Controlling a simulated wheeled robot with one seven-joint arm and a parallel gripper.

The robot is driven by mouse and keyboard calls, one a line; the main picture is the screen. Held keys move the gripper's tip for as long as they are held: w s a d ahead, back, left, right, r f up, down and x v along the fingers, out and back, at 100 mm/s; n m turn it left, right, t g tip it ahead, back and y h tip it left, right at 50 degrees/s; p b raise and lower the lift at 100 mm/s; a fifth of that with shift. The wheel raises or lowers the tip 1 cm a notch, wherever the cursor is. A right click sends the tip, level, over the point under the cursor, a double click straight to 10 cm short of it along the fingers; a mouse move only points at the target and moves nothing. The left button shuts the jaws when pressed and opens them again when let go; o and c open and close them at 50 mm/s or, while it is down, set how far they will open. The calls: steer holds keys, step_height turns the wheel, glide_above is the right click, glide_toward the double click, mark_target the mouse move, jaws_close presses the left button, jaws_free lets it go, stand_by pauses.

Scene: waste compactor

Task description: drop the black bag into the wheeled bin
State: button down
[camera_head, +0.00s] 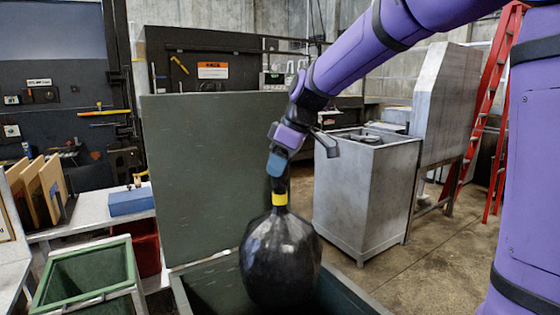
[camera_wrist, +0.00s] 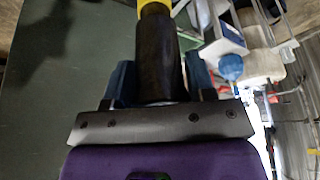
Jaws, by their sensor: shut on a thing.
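The black bag (camera_head: 280,262) hangs upright, round and shiny, with a yellow band (camera_head: 280,199) on its neck. My gripper (camera_head: 279,172) is shut on the neck above that band. In the wrist view, my gripper (camera_wrist: 160,80) has its blue fingers on either side of the black neck (camera_wrist: 159,58), and the yellow band (camera_wrist: 154,8) shows at the top edge. A large dark green bin (camera_head: 181,292) stands below, its raised green lid (camera_head: 205,180) behind the bag. The bag is over its opening, its lower part overlapping the opening in view. Its wheels and floor are not visible.
A smaller green bin (camera_head: 92,275) stands at the lower left. A bench with a blue box (camera_head: 131,201) is behind it. A grey metal cabinet (camera_head: 360,195) stands to the right, with a red ladder (camera_head: 492,110) beyond. Concrete floor (camera_head: 440,265) is clear at the right.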

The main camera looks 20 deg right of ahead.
steer(key=shift+c, duration=1.9)
jaws_free()
steer(key=v, duration=1.1)
steer(key=shift+a, duration=0.1)
steer(key=s+d+f+m+t+h, duration=0.1)
steer(key=s+f+m, duration=0.2)
steer(key=s, duration=0.6)
steer(key=s+d+f+m+t+h, duration=0.1)
steer(key=s+f+m, duration=0.3)
steer(key=s, duration=0.4)
steer(key=s+d+f+m+h, duration=0.1)
steer(key=s+f+m, duration=0.2)
steer(key=s, duration=0.6)
steer(key=shift+s+d+f+t+h, duration=0.3)
steer(key=shift+f+t, duration=0.1)
